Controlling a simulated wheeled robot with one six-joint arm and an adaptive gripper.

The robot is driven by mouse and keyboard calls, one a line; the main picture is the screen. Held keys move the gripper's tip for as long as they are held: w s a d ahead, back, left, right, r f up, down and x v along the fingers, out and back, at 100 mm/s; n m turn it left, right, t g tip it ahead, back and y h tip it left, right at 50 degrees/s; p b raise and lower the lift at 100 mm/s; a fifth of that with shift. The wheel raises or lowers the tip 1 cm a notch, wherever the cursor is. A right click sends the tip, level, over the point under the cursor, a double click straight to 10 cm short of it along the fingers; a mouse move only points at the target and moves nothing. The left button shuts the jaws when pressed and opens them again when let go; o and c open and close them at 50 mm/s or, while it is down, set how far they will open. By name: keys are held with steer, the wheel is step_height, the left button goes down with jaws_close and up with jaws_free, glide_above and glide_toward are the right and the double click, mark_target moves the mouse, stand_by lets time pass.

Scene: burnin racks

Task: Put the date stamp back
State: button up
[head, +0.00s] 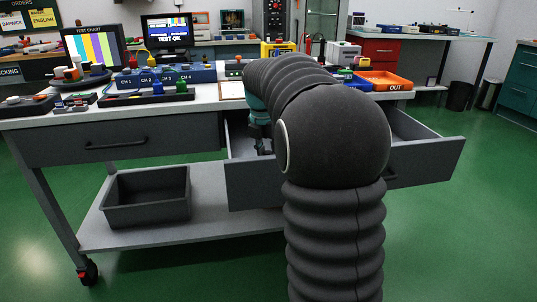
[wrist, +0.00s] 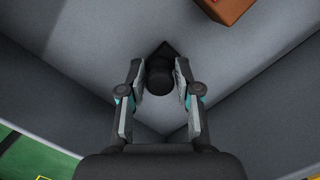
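In the wrist view a black object with a round knob-like top (wrist: 159,78), probably the date stamp, stands on the grey drawer floor near a corner. My gripper (wrist: 159,70) is above it with a finger on each side. The fingers look open, with a small gap between them and the knob. The drawer (head: 252,184) is pulled out from the workbench in the head view. My gripper (head: 260,145) reaches down into it there, and my arm hides much of the drawer.
A brown block (wrist: 226,8) lies in the drawer at the wrist view's top. The bench top holds a channel box (head: 165,75), a test-chart screen (head: 92,46) and an orange OUT tray (head: 387,80). A grey bin (head: 147,197) stands on the lower shelf.

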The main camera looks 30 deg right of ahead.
steer(key=shift+o, duration=0.5)
steer(key=shift+r, duration=0.2)
step_height(320, 180, up, 12)
steer(key=a+p, duration=0.1)
steer(key=p, duration=0.1)
steer(key=shift+s+a, duration=0.35)
steer(key=shift+s, duration=0.1)
steer(key=s+a+f+m+t, duration=0.3)
steer(key=s+a+m, duration=0.7)
steer(key=s+m, duration=0.4)
steer(key=s+a+f+m+t, duration=0.1)
steer(key=s+a+f+m, duration=0.1)
steer(key=s+f+m, duration=0.3)
steer(key=s+a+f+m+y, duration=0.1)
steer(key=s+a+f+m, duration=0.1)
steer(key=s+f+m, duration=0.2)
steer(key=s+f, duration=0.2)
steer(key=s, duration=0.2)
steer(key=shift+a+m+t+y, duration=0.3)
steer(key=shift+a+m+t, duration=0.05)
steer(key=shift+m+t, duration=0.05)
